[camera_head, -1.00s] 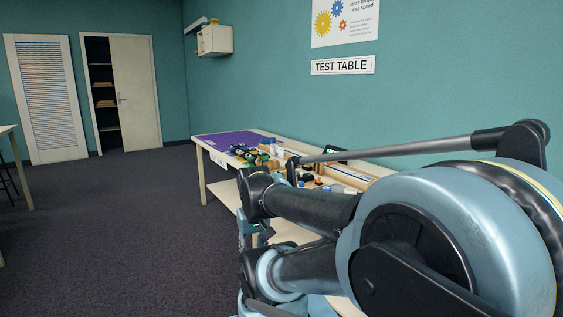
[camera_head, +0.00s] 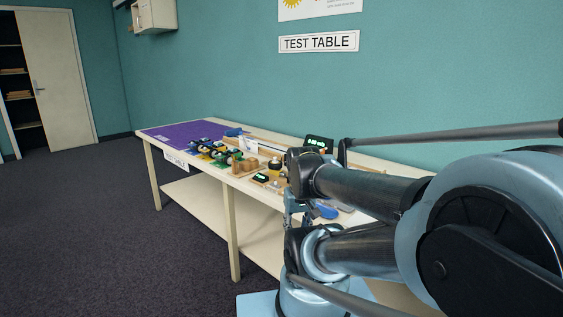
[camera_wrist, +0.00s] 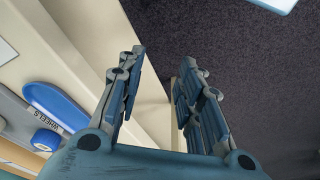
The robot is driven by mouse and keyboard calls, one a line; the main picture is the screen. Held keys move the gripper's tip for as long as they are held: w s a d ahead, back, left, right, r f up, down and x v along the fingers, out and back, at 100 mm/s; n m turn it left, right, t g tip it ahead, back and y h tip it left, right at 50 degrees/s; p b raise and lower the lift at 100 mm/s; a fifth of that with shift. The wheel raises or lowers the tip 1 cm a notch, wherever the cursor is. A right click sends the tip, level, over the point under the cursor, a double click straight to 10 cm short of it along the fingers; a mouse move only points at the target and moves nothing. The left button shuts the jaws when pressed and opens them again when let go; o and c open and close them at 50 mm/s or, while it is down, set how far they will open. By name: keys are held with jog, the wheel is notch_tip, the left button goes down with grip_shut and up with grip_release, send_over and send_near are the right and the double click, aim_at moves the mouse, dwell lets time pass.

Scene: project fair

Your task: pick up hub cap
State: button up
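My gripper (camera_wrist: 161,65) is open and empty in the wrist view. Its two blue-grey fingers are apart, over the dark carpet and the pale edge of the table. I cannot make out a hub cap for certain. A small blue round piece with a pale centre (camera_wrist: 45,140) lies at the left of the wrist view, apart from the fingers; I cannot tell whether it is the hub cap. Beside it is a blue tray labelled WHEELS (camera_wrist: 58,107). In the head view the small things on the table (camera_head: 158,148) are too small to name surely, and my arm hides part of them.
A purple mat (camera_head: 185,132) covers the table's far left end. Small wheeled models (camera_head: 205,150), a wooden block (camera_head: 243,165) and a dark display with green digits (camera_head: 318,143) stand on the table. A lower shelf (camera_head: 200,203) runs underneath. Carpet on the left is clear.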

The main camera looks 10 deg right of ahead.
jog(key=shift+o, duration=0.4)
notch_tip(320, 180, up, 25)
jog(key=m+g+y, duration=0.2)
jog(key=m+y, duration=0.2)
jog(key=m, duration=1.6)
send_over(275, 159)
jog(key=d, duration=0.7)
jog(key=x, duration=1.7)
jog(key=shift+w+a, duration=0.2)
jog(key=c, duration=0.7)
